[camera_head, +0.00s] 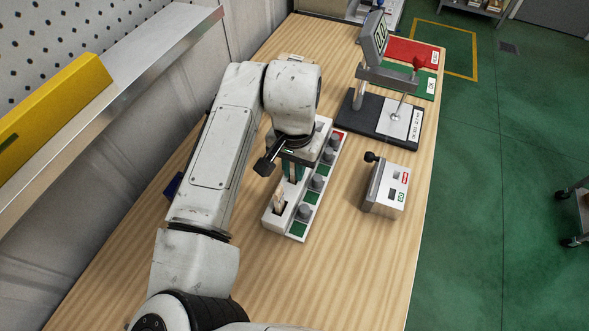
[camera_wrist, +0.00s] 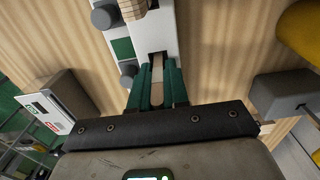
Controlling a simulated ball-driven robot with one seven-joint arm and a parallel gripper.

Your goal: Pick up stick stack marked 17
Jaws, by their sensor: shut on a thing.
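My gripper (camera_head: 292,172) is over the middle of a long white holder (camera_head: 269,218) on the wooden table. In the wrist view, the green fingers of my gripper (camera_wrist: 157,72) are shut on a pale wooden stick stack (camera_wrist: 157,90), which stands between them at a slot of the holder (camera_wrist: 165,30). Whether its lower end is clear of the slot I cannot tell. No number is readable on it. Another stick stack (camera_head: 279,200) stands in the near slot; it also shows at the top of the wrist view (camera_wrist: 132,9).
Grey knobs (camera_head: 304,211) and green patches line the holder's right side. A small metal box with a black knob (camera_head: 386,188) stands to the right. Behind it is a dark-based stand (camera_head: 377,113) with a display. Bare table lies in front.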

